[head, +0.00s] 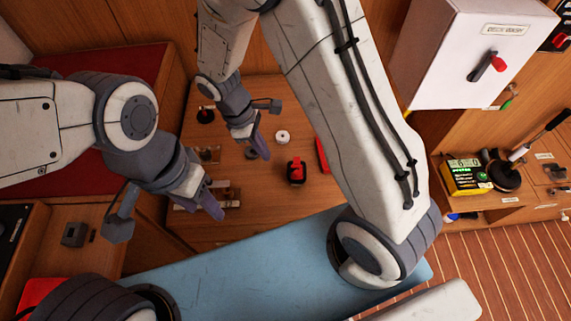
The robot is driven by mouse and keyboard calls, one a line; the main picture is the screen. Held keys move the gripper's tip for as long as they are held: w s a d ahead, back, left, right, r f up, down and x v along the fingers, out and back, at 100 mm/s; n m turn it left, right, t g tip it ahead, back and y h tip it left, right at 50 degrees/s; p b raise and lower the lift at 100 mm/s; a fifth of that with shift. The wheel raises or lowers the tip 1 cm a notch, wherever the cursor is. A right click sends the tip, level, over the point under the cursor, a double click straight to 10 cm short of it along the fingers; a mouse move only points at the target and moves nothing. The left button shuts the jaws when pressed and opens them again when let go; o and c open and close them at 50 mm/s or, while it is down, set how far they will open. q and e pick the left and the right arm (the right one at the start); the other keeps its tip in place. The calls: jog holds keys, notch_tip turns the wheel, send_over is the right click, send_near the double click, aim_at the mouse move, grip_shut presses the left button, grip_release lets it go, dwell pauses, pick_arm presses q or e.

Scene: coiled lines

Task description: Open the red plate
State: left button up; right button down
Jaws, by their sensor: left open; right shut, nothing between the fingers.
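A flat red piece (322,155) lies on the wooden table at the edge of my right arm, which hides part of it; I cannot tell whether it is the red plate or whether it is open. Left of it, a small black and red object (297,172) stands on the table. My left gripper (207,200) is open and empty over the table's left part, well left of both. My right gripper (260,146) is shut and empty over the table, left of the black and red object, apart from it.
A white ring (282,137) lies on the table (262,205). A yellow meter (464,175) sits on the right shelf. A blue surface (235,262) runs along the near side.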

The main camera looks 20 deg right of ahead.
aim_at(292, 175)
jog(key=shift+s+d+f, duration=0.5)
jog(key=shift+d+f, duration=0.3)
jog(key=shift+f, duration=0.1)
jog(key=shift+s+d+f, duration=0.45)
jog(key=shift+d+f, duration=0.35)
jog(key=shift+f, duration=0.15)
jog(key=shift+s+d+f, duration=0.5)
jog(key=shift+d+f, duration=0.3)
jog(key=shift+f, duration=0.1)
jog(key=shift+s+n, duration=0.15)
jog(key=shift+n, duration=0.25)
